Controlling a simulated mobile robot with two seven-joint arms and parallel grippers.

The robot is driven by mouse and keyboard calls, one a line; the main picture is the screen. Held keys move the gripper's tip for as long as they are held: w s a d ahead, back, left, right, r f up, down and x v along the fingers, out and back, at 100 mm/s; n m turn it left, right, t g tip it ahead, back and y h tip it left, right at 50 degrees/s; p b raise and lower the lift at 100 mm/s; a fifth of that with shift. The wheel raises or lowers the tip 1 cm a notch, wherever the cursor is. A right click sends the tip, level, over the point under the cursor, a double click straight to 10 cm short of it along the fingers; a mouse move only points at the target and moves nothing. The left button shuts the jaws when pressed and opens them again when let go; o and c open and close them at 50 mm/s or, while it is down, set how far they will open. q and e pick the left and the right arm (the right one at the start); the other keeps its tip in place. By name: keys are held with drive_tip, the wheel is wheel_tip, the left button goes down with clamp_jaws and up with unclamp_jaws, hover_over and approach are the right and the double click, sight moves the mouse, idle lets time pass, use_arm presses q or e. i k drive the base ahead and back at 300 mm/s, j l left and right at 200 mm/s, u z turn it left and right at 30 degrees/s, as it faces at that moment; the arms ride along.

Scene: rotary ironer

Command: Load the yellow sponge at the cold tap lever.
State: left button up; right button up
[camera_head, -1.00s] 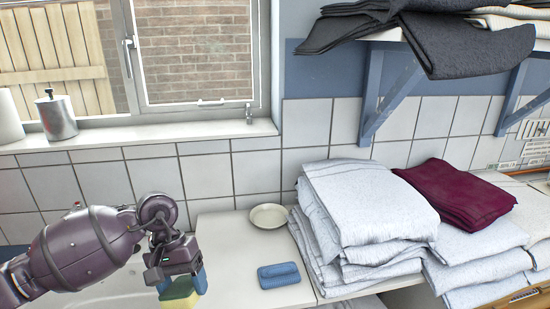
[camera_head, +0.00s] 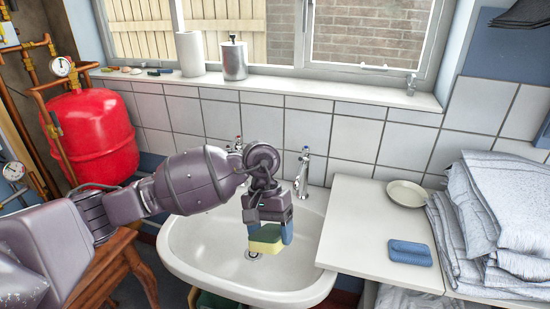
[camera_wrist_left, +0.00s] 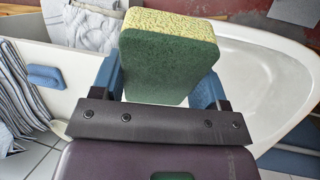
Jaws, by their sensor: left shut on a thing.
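My left gripper (camera_head: 268,231) is shut on a sponge with a yellow layer and a green scouring layer (camera_head: 264,244). It holds the sponge over the white basin (camera_head: 200,262). In the left wrist view the sponge (camera_wrist_left: 165,65) sits between the blue fingers of the gripper (camera_wrist_left: 160,85), its green face toward the camera. One chrome tap (camera_head: 303,170) stands at the back right of the basin, behind and right of the gripper, apart from the sponge. Another tap (camera_head: 237,144) is mostly hidden behind my arm. I cannot tell which is cold. My right gripper is out of view.
Right of the basin a white counter (camera_head: 350,215) carries a shallow dish (camera_head: 407,193), a blue block (camera_head: 410,253) and folded towels (camera_head: 500,210). A red tank (camera_head: 98,138) with copper pipes and a wooden table (camera_head: 125,255) are at left. The windowsill (camera_head: 290,88) runs behind.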

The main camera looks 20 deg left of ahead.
sight(305, 150)
drive_tip(key=k+j+u, duration=0.25)
drive_tip(key=j+u, duration=0.25)
drive_tip(key=j, duration=0.2)
drive_tip(key=j+u, duration=0.25)
drive_tip(key=k+j, duration=0.05)
drive_tip(key=j, duration=0.05)
